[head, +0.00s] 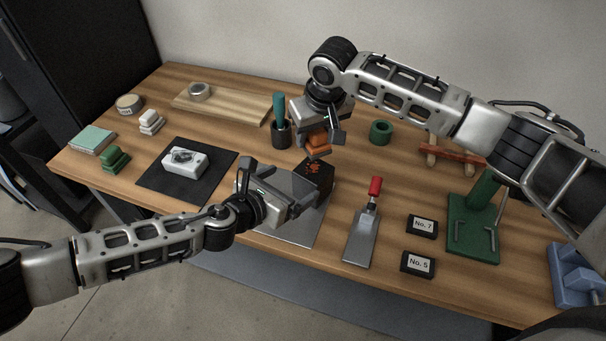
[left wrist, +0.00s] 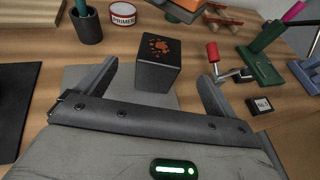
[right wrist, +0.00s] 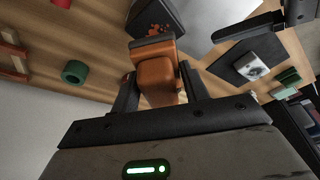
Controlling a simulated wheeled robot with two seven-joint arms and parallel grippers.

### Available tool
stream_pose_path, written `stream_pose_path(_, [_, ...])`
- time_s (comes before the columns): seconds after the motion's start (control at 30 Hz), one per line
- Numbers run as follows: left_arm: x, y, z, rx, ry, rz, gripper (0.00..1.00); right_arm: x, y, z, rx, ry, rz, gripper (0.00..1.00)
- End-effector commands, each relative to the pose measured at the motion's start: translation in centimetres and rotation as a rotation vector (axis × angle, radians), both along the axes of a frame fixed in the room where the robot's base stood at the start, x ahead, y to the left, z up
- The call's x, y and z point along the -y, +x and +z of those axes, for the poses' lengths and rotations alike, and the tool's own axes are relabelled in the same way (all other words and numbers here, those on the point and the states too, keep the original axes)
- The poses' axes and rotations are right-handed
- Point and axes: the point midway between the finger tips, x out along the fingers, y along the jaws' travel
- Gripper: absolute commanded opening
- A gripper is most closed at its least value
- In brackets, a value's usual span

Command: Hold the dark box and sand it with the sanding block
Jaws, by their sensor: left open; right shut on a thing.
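The dark box (head: 317,178), with orange-red spots on its top, stands on a grey plate (head: 291,232). In the left wrist view the box (left wrist: 156,72) is ahead of my left gripper (left wrist: 159,72), whose fingers are spread to either side, with gaps visible. My left gripper is also at the box's left in the head view (head: 279,184). My right gripper (head: 320,133) is shut on the orange sanding block (head: 317,147), which has a grey underside. The sanding block (right wrist: 157,82) is held above the box, apart from it. The box is partly hidden in the right wrist view (right wrist: 153,18).
A red-handled metal tool (head: 361,234) and two number tags (head: 421,225) lie right of the plate. A black mat (head: 215,190) with a white block lies left. A dark cup (head: 281,134) stands behind. A green stand (head: 472,235) is at right.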

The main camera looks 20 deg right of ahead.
Motion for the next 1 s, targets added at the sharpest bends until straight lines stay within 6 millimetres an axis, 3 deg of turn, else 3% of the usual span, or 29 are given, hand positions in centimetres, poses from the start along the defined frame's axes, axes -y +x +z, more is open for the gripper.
stream_pose_path(0.5, [5.8, 4.3, -3.0, -0.010, -0.006, 0.004, 0.94, 0.0, 0.0, 0.0, 0.001, 0.000, 0.000, 0.27])
stream_pose_path(0.7, [6.9, 5.5, -3.4, -0.001, -0.006, 0.004, 0.94, 0.0, 0.0, 0.0, 0.001, 0.000, 0.000, 0.27])
stream_pose_path(1.0, [7.4, 5.7, -3.9, -0.006, -0.005, 0.001, 0.94, 0.0, 0.0, 0.0, 0.001, 0.000, 0.000, 0.27])
